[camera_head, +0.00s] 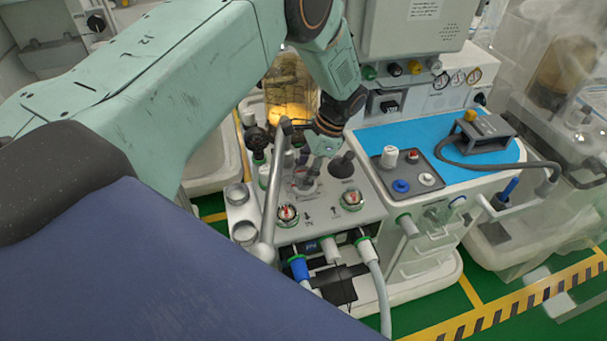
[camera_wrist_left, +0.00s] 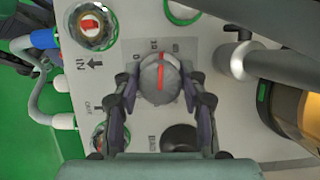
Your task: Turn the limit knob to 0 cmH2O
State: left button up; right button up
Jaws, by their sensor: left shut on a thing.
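The limit knob (camera_wrist_left: 159,80) is a round grey knob with a red stripe, on a light panel plate with small printed marks. In the left wrist view the stripe runs nearly up and down the picture. My left gripper (camera_wrist_left: 161,103) has a dark finger on each side of the knob and is shut on it. In the head view my left gripper (camera_head: 309,172) reaches down to the grey top of the absorber block (camera_head: 335,208), and the knob is mostly hidden there. The printed scale is too small to read fully. My right gripper is not in view.
A curved metal pipe (camera_head: 272,185) stands close left of my gripper. A black cone-shaped port (camera_head: 343,165) is just right of it. Two round valve domes with red marks, one of them the right dome (camera_head: 352,200), sit in front. Hoses hang below. A blue worktop (camera_head: 440,140) lies right.

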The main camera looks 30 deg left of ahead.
pick_arm(q)
jog(key=n+h, duration=0.1)
jog(key=n, duration=0.1)
jog(key=n+b, duration=0.1)
jog(key=n, duration=0.2)
jog(key=shift+n+g+h, duration=0.3)
jog(key=shift+g+h, duration=0.1)
jog(key=shift+w+r+n+h, duration=0.1)
jog(key=shift+n+h, duration=0.7)
jog(key=shift+n, duration=1.3)
jog(key=o, duration=1.1)
jog(key=shift+o, duration=0.2)
